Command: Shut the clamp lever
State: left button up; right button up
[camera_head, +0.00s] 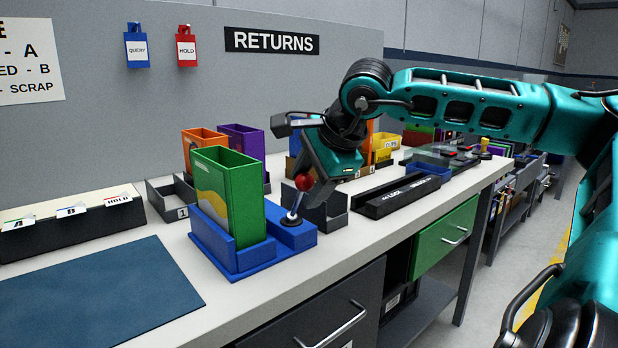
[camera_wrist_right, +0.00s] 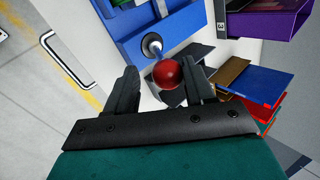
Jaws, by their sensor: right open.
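The clamp lever is a metal rod with a red ball knob (camera_head: 304,182) on a blue clamp fixture (camera_head: 235,258). The rod leans slightly, knob up, at the fixture's right end. A green box (camera_head: 228,195) stands upright in the fixture. My right gripper (camera_head: 302,160) is open just above and right of the knob. In the right wrist view, the red knob (camera_wrist_right: 167,74) shows between the two spread fingertips (camera_wrist_right: 164,70), with the rod running to the blue fixture (camera_wrist_right: 150,28). I cannot tell whether a finger touches the knob. My left gripper is not in view.
Grey bins (camera_head: 328,212) stand close behind the fixture. A black rail block (camera_head: 400,195) lies to the right on the bench. Orange (camera_head: 203,138) and purple (camera_head: 243,141) boxes stand behind. A blue mat (camera_head: 95,295) lies clear at the left front.

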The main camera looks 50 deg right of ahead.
jog(key=shift+o, duration=0.6)
jog(key=shift+r, duration=0.1)
jog(key=shift+s+r, duration=0.2)
jog(key=shift+r, duration=0.3)
pick_arm(q)
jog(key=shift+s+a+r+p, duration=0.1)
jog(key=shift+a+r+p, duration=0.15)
jog(key=shift+p, duration=0.45)
pick_arm(e)
jog(key=v, duration=1.1)
jog(key=shift+s+r, duration=0.3)
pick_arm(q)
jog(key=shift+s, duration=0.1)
